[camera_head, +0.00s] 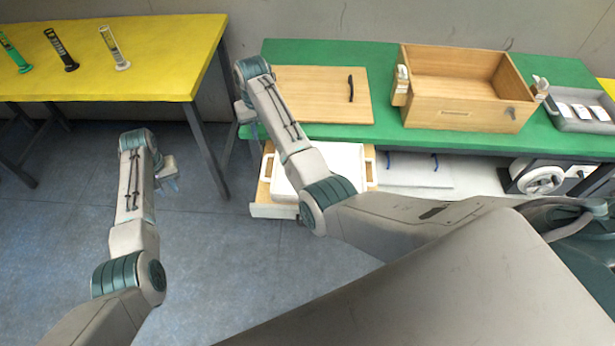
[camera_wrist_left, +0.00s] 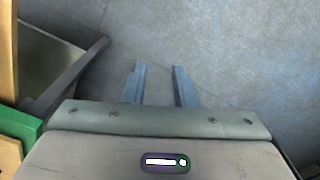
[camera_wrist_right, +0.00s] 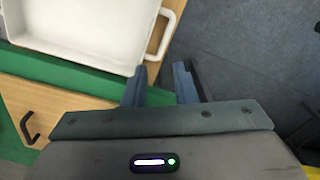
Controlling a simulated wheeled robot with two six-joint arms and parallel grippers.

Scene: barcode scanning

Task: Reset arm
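My left gripper (camera_head: 170,184) hangs over the floor, left of the green table (camera_head: 385,55). In the left wrist view its two fingers (camera_wrist_left: 160,86) stand apart with only floor between them. My right arm reaches across to the left end of the green table. The right gripper is mostly hidden behind my own arm in the head view. In the right wrist view its fingers (camera_wrist_right: 160,86) are apart and empty, beside a white tray (camera_wrist_right: 80,30) and a wooden panel with a black handle (camera_wrist_right: 28,128).
A wooden box (camera_head: 455,85) and a grey tray with white cards (camera_head: 580,112) stand on the green table. The wooden panel (camera_head: 325,95) lies left of the box. A white tray (camera_head: 345,160) sits below in a drawer. A yellow table (camera_head: 150,60) holds several scanner-like items.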

